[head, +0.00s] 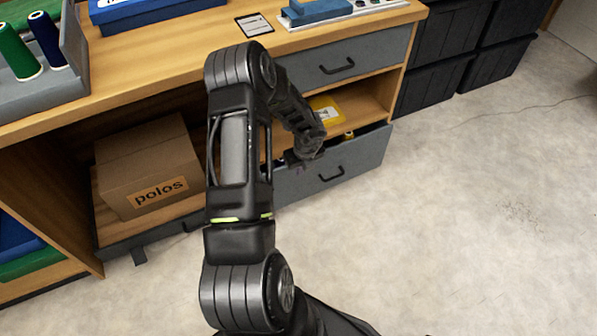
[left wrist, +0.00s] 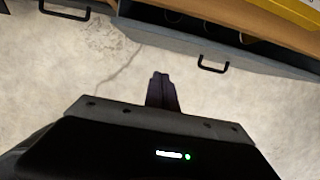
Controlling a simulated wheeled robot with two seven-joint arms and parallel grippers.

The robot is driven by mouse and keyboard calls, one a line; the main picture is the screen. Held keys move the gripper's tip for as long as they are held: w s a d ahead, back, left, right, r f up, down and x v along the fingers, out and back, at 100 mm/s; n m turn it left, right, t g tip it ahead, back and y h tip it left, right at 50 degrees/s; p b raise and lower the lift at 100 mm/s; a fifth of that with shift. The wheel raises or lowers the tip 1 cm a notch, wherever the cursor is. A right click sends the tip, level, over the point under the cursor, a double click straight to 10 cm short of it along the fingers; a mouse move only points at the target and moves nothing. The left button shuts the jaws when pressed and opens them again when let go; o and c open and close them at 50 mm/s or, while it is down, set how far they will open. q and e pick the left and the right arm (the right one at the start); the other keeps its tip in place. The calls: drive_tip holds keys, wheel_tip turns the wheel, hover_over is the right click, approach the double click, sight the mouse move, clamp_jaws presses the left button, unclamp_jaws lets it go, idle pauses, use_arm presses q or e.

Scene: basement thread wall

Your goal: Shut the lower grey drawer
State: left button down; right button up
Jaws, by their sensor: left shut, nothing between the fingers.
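The lower grey drawer (head: 345,160) stands partly pulled out under the workbench, with a black handle (head: 331,173) on its front. In the left wrist view a grey drawer front (left wrist: 180,42) with a black handle (left wrist: 213,66) shows at the upper right, and items lie behind it. My left gripper (head: 294,160) is by the drawer's left part in the head view; its arm hides some of the drawer. In the left wrist view its fingers (left wrist: 161,80) are shut and empty, with floor around them. I cannot tell whether they touch the drawer. My right gripper is not in view.
The upper grey drawer (head: 345,58) looks shut. A yellow box (head: 325,108) sits on the shelf between the drawers. A cardboard box (head: 148,165) marked "polos" stands to the left. Black bins (head: 430,85) stand to the right. The concrete floor (head: 470,220) in front is clear.

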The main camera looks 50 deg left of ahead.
use_arm(q)
drive_tip(key=v, duration=0.3)
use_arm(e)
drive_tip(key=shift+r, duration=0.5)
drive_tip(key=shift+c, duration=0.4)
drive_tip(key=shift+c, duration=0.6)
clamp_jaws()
use_arm(q)
drive_tip(key=d+f+m+t+h, duration=0.1)
drive_tip(key=d+f+m, duration=0.2)
drive_tip(key=d+m, duration=0.8)
drive_tip(key=d+f+m+t, duration=0.1)
drive_tip(key=d+f+m, duration=0.1)
drive_tip(key=d+m, duration=1)
drive_tip(key=s+d+m+g+h, duration=0.1)
drive_tip(key=s+d+m+h, duration=0.2)
drive_tip(key=s+d+m, duration=0.5)
drive_tip(key=s+d+m+g+h, duration=0.1)
drive_tip(key=s+d+m, duration=0.7)
drive_tip(key=m, duration=0.9)
drive_tip(key=d+h, duration=0.1)
drive_tip(key=d, duration=0.2)
drive_tip(key=shift+m+h, duration=0.4)
